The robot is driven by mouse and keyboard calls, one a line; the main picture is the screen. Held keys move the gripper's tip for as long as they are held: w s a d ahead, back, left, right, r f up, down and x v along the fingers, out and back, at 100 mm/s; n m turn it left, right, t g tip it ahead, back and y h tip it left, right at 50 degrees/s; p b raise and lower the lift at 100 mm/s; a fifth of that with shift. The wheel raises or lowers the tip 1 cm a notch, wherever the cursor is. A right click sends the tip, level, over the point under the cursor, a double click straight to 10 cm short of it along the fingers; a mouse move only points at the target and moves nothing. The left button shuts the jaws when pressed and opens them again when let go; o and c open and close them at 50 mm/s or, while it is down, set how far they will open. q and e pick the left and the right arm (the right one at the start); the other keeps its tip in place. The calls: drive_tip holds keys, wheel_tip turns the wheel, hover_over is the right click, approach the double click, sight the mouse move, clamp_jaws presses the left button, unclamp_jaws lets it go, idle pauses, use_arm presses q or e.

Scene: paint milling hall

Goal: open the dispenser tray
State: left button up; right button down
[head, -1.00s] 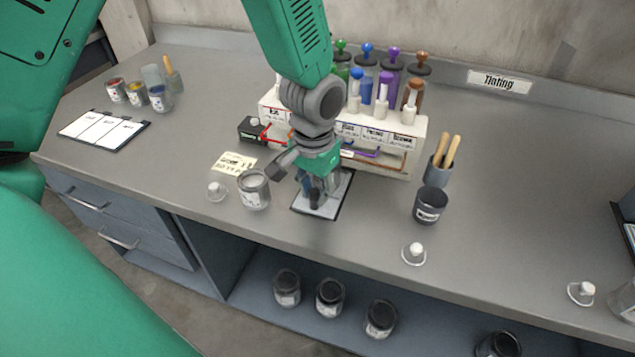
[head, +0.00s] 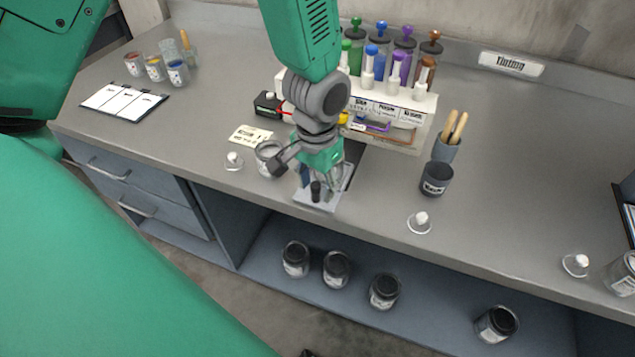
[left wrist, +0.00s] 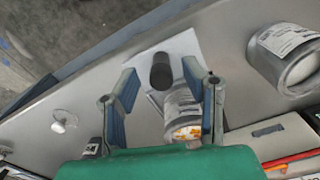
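The dispenser tray (head: 306,198) is a flat pale plate sticking out toward the bench's front edge, in front of the white dispenser (head: 420,135). A dark strip (head: 353,157) shows behind it. A dark upright knob (head: 316,190) stands at its front; it also shows in the left wrist view (left wrist: 160,71). My left gripper (head: 311,182) is over the tray. In the left wrist view its fingers (left wrist: 160,82) are apart, one on each side of the knob, with gaps visible. My right gripper is out of view.
A grey jar (head: 268,160) stands close left of the tray, near a card (head: 250,135) and a small clear cap (head: 233,160). A dark cup (head: 436,178) stands to the right. Bench space right of the cup is mostly free.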

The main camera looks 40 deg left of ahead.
use_arm(q)
wheel_tip(320, 180, up, 12)
idle(0.4)
drive_tip(key=shift+w+f, duration=0.1)
idle(0.4)
